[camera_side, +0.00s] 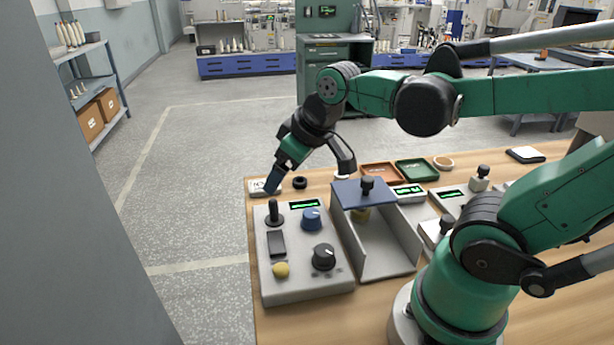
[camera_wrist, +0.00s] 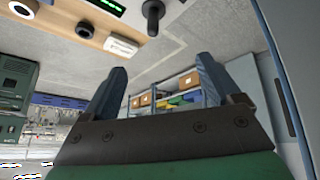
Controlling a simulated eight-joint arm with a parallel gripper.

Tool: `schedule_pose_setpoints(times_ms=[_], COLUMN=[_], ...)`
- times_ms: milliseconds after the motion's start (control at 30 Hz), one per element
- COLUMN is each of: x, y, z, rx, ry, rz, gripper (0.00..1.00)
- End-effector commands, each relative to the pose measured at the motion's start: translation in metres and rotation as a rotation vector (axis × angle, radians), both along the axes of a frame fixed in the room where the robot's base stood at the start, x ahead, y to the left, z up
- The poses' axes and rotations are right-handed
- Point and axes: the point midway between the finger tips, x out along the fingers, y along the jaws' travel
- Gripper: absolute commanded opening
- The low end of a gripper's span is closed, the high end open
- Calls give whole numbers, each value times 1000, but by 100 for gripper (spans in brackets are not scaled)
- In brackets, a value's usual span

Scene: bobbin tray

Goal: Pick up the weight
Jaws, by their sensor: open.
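No part is plainly marked as the weight. A small grey piece with a black knob (camera_side: 481,177) stands at the right of the bench and may be it. My gripper (camera_side: 272,180) is over the far left corner of the bench, by a small white labelled box (camera_side: 258,187), well left of the grey piece. In the wrist view its two blue fingers (camera_wrist: 161,63) are spread with nothing between them. The white box (camera_wrist: 121,46) and a black ring (camera_wrist: 85,30) lie beyond the fingers there.
A grey control box (camera_side: 305,285) with a joystick (camera_side: 273,212) and knobs stands below my gripper. Right of it is a holder with a blue top (camera_side: 350,194). Orange (camera_side: 378,168) and green trays (camera_side: 417,169) lie behind. The black ring (camera_side: 300,183) is near my gripper.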

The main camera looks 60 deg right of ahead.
Motion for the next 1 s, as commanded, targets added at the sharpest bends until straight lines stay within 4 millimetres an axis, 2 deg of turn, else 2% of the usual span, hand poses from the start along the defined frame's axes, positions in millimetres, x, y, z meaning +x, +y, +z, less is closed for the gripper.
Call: schedule_pose_setpoints(times_ms=[167,300,500,600,767,1000], x=[27,38,36,29,21,19], y=[-60,-114,-188,-214,-234,-236], z=[0,-15,-50,-67,-83,-110], rx=[-100,-134,-116,-95,-73,-70], ry=[168,301,453,495,524,529], rz=[89,187,341,404,462,476], gripper=[84,84,84,84,84,84])
